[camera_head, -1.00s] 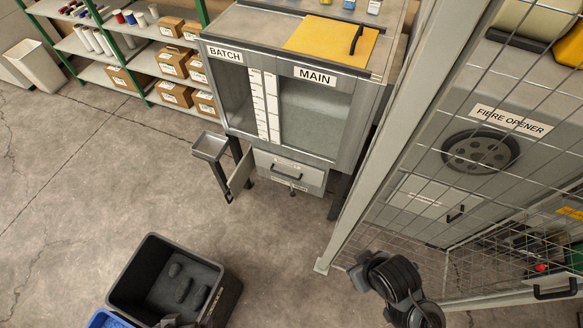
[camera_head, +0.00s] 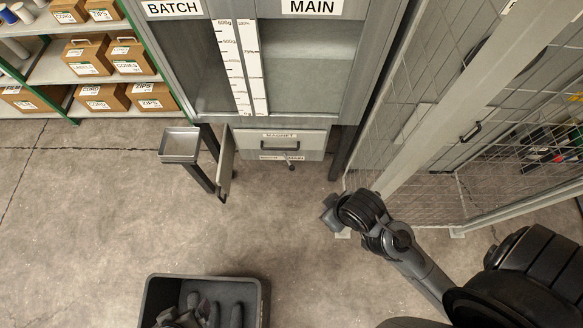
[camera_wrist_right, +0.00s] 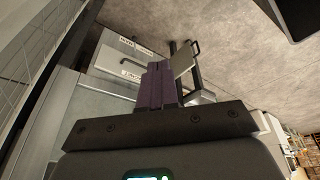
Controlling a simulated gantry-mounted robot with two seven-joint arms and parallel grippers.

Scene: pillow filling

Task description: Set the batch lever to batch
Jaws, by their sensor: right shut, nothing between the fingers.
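A dark shape (camera_head: 178,318) at the black bin may be my left gripper.
A small metal tray (camera_head: 180,145) and an open hinged flap (camera_head: 226,162) stand left of the drawer. A mesh fence (camera_head: 440,180) rises on the right. The black bin (camera_head: 262,300) holds grey lumps.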

